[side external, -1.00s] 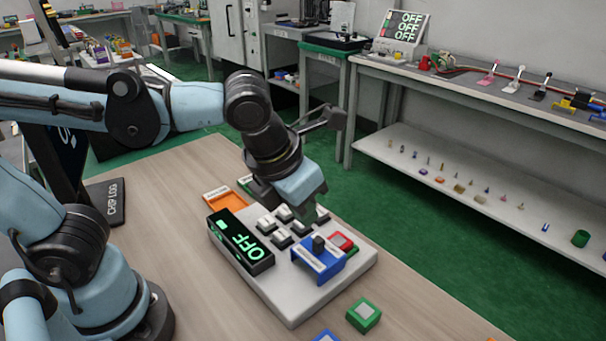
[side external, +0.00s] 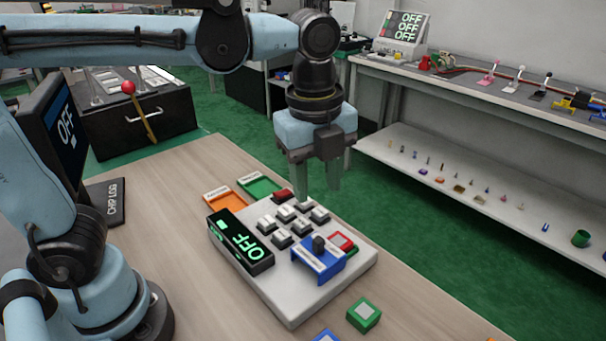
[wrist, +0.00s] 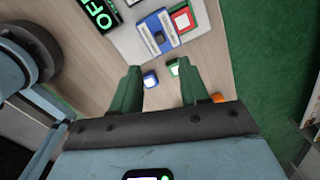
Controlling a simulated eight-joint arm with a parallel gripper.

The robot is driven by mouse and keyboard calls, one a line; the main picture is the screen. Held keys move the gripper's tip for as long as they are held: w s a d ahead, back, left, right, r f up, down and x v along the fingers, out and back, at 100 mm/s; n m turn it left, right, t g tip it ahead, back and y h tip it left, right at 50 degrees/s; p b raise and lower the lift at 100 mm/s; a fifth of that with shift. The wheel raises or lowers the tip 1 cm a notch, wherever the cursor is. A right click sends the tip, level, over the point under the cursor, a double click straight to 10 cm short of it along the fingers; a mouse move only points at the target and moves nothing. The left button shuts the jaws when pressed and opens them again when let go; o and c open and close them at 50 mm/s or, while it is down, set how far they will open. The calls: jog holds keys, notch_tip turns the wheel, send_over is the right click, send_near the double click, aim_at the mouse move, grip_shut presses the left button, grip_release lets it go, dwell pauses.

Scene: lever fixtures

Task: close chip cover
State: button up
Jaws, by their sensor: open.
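A light grey panel (side external: 290,300) lies on the wooden table, with a black display (side external: 240,240) reading OFF in green. On its right part sits a blue cover-like piece (side external: 318,266) with a pale labelled top and a dark knob; it also shows in the wrist view (wrist: 146,32). A red square piece (side external: 343,241) is right behind it. I cannot tell for sure which part is the chip cover or how far it is open. My gripper (side external: 317,192) is open and empty, pointing down above the panel's back part; its green fingers (wrist: 158,75) are apart in the wrist view.
Several white switches (side external: 285,213) stand on the panel. Orange (side external: 226,199) and green (side external: 260,186) trays lie behind it. A green block (side external: 363,314) and a blue block (side external: 326,336) lie in front. The left of the table is mostly clear.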

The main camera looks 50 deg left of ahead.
aim_at(319, 238)
jog(key=f+n, duration=0.1)
jog(key=f, duration=0.3)
jog(key=f+n, duration=0.1)
jog(key=f, duration=0.3)
jog(key=w+f+n, duration=0.1)
jog(key=f, duration=0.3)
jog(key=shift+f+g, duration=0.1)
jog(key=shift+g, duration=0.3)
jog(key=shift+c, duration=0.3)
grip_shut()
